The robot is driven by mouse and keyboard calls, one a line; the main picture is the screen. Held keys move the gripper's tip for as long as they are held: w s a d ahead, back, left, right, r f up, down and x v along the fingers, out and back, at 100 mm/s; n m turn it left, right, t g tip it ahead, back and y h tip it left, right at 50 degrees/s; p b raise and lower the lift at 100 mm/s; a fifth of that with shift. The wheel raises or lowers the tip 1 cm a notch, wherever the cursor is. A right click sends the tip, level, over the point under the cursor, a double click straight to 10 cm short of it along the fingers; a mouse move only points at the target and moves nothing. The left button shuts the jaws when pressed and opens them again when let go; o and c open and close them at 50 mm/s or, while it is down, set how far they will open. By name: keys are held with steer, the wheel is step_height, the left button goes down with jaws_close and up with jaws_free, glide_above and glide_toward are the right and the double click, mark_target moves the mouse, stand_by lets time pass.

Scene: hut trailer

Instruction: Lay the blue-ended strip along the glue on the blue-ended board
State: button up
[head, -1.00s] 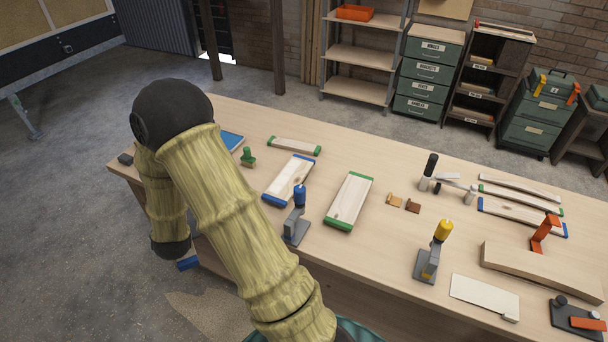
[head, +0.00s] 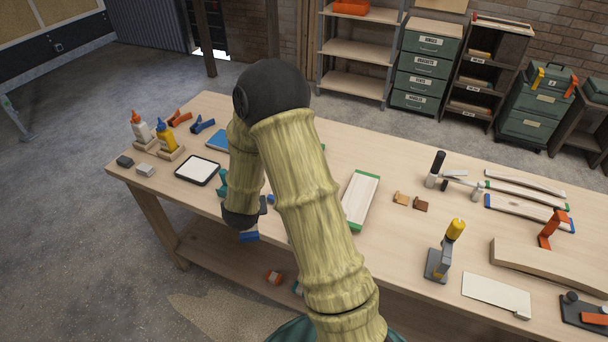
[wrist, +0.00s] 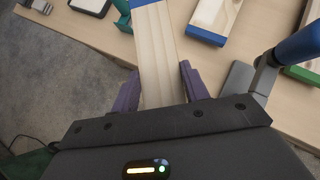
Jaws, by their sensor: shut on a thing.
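My gripper (wrist: 158,72) is shut on the blue-ended strip (wrist: 158,40), a pale wooden piece with a blue far end, pointing away in the wrist view. In the head view a blue end of the strip (head: 249,237) shows below my gripper, at the table's front edge. The blue-ended board (wrist: 213,16) lies on the table to the right of the strip, apart from it. In the head view my arm hides nearly all of this board; only a blue corner (head: 272,199) shows. I cannot make out the glue on it.
A blue-handled clamp (wrist: 300,45) stands right of my gripper. The green-ended board (head: 361,198) lies beyond my arm. A tray with a white surface (head: 197,170), a teal tool (head: 222,183) and glue bottles (head: 165,136) are on the left. A yellow-handled clamp (head: 445,250) stands at the right.

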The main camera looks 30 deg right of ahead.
steer(key=shift+d, duration=0.15)
steer(key=w+d+m+g+h+b, duration=0.3)
steer(key=w+d+m, duration=0.4)
steer(key=w+d, duration=0.9)
steer(key=d+h+b, duration=0.1)
steer(key=d, duration=0.4)
steer(key=shift+w+f+b, duration=0.25)
steer(key=shift+w+b, duration=0.1)
steer(key=shift+b, duration=0.05)
steer(key=shift+a, duration=0.1)
steer(key=shift+f, duration=3.15)
steer(key=shift+f+p, duration=0.35)
steer(key=shift+f, duration=1.55)
